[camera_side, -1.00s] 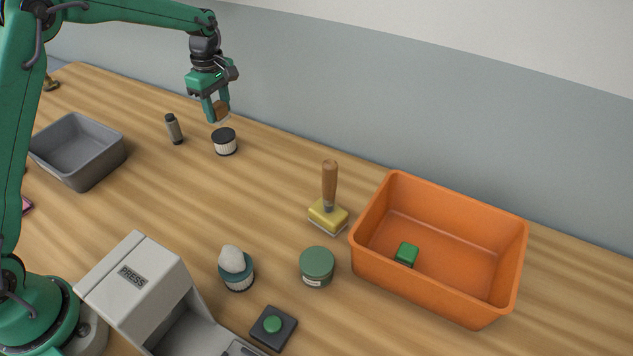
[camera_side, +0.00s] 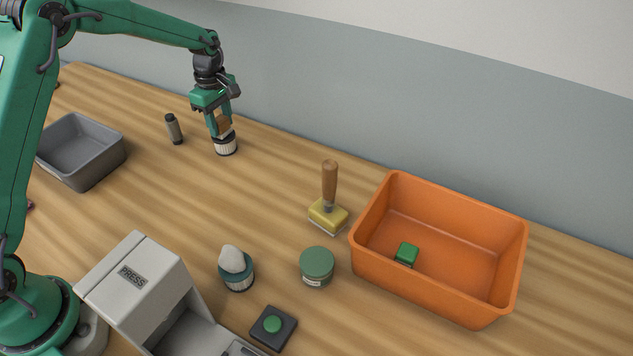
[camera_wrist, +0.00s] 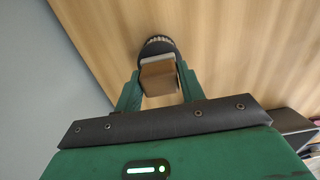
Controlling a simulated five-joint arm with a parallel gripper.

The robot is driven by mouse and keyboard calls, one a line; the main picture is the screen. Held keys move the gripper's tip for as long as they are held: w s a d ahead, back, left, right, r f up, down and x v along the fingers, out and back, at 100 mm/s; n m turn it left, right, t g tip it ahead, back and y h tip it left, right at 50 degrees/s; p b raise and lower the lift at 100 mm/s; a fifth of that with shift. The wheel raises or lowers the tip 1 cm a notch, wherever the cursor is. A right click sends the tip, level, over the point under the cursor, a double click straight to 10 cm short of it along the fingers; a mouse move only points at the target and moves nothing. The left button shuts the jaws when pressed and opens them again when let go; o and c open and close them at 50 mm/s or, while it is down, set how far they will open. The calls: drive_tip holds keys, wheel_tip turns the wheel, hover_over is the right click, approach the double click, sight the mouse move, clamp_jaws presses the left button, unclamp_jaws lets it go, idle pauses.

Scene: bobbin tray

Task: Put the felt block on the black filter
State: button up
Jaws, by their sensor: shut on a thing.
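My gripper (camera_side: 220,125) is shut on the felt block (camera_side: 222,123), a brown block with a pale underside. The black filter (camera_side: 225,147), a short cylinder with a black top and white pleated side, stands upright on the table directly below it. The block is at the filter's top; I cannot tell whether they touch. In the wrist view the block (camera_wrist: 159,77) sits between my fingers and covers much of the filter (camera_wrist: 157,43), whose dark rim and pleats show behind it.
A dark grey cylinder (camera_side: 173,129) stands left of the filter, and a grey bin (camera_side: 118,152) farther left.

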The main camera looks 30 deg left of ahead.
sight(220, 119)
drive_tip(key=shift+f, duration=0.15)
drive_tip(key=o, duration=1)
drive_tip(key=shift+c, duration=0.2)
wheel_tip(220, 119, up, 12)
drive_tip(key=shift+r, duration=0.2)
